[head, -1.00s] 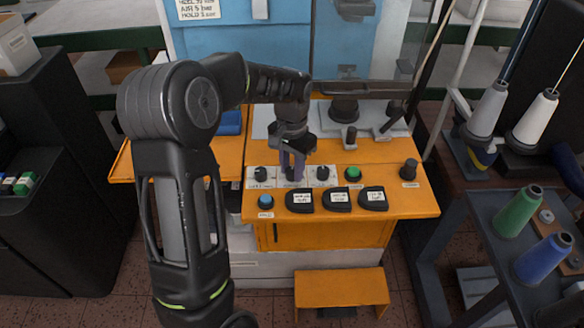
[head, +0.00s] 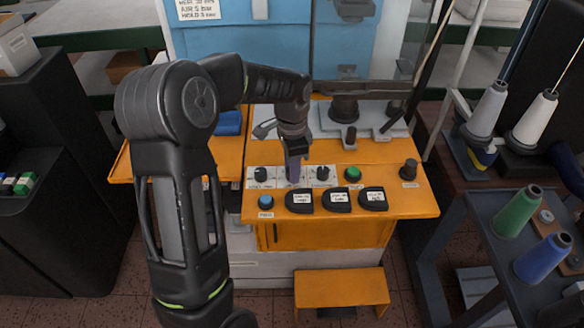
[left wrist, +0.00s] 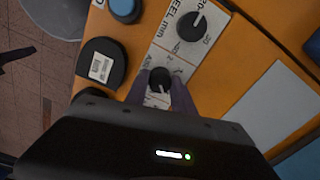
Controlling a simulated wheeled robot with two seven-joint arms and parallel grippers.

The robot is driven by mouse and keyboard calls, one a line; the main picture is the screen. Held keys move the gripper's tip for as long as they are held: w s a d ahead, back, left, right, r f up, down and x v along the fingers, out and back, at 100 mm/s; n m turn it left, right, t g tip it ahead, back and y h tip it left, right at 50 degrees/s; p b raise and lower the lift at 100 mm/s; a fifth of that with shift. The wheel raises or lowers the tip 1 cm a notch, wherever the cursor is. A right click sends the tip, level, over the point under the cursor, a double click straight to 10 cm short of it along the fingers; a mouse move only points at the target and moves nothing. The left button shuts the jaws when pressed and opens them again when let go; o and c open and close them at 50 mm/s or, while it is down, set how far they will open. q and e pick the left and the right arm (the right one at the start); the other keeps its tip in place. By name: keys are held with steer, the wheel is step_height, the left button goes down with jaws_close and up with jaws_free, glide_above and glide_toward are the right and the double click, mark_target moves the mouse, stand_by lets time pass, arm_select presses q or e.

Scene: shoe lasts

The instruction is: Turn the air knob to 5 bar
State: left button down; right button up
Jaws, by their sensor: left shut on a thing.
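The air knob (left wrist: 160,80) is a small black round knob on a white scale plate marked AIR. It is the middle one of three dials on the orange machine panel. My left gripper (left wrist: 161,92) points down at it, shut with one purple finger on each side of the knob. In the head view my left gripper (head: 293,170) hides most of this knob. The knob's pointer and exact reading cannot be made out. A sign (head: 198,9) on the blue machine front includes a line for air at 5 bar. My right gripper is not in view.
The heel knob (head: 260,174) stands left of the air knob and another black knob (head: 323,173) right of it, both close. A green button (head: 353,174), blue button (head: 265,201) and several black labelled blocks (head: 336,203) surround them. Thread cones (head: 519,212) stand at right.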

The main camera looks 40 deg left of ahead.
arm_select(q)
steer(key=c, duration=1.1)
jaws_free()
steer(key=shift+o, duration=0.2)
step_height(320, 180, up, 8)
steer(key=shift+f+b, duration=0.1)
steer(key=shift+b, duration=0.25)
